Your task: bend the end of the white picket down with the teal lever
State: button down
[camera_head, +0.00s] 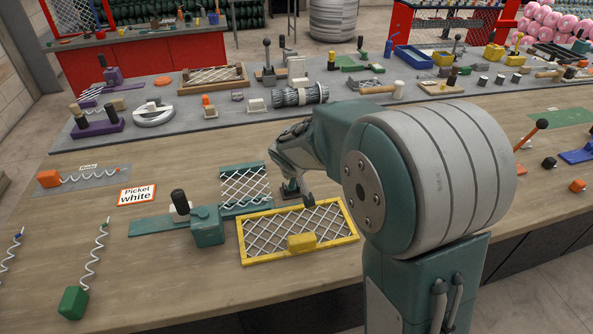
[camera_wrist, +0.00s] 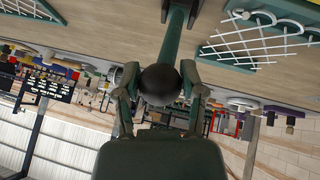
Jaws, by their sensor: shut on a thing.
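In the wrist view, my gripper (camera_wrist: 161,78) has one finger on each side of the round black knob (camera_wrist: 160,86) of the teal lever (camera_wrist: 174,42) and is shut on it. In the head view my gripper (camera_head: 287,158) is just right of a teal frame (camera_head: 244,209) holding white zigzag mesh (camera_head: 245,186). My arm and gripper hide most of the lever there. The wrist view also shows the white mesh (camera_wrist: 258,42) at upper right, with a curled white wire end near the frame. I cannot tell which strand is the picket.
A yellow frame with mesh (camera_head: 247,251) lies in front of my gripper. A teal block on a strip (camera_head: 207,226) with a black-knobbed handle stands left. A "Picket white" card (camera_head: 137,195) lies further left. Tools crowd the grey mat (camera_head: 215,113) behind.

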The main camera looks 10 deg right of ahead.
jog(key=shift+c, duration=0.9)
grip_release()
jog(key=shift+a+f, duration=0.15)
jog(key=shift+s+r, duration=0.1)
jog(key=shift+r, duration=0.2)
jog(key=v, duration=1.1)
jog(key=shift+a+r, duration=0.15)
jog(key=shift+s, duration=0.1)
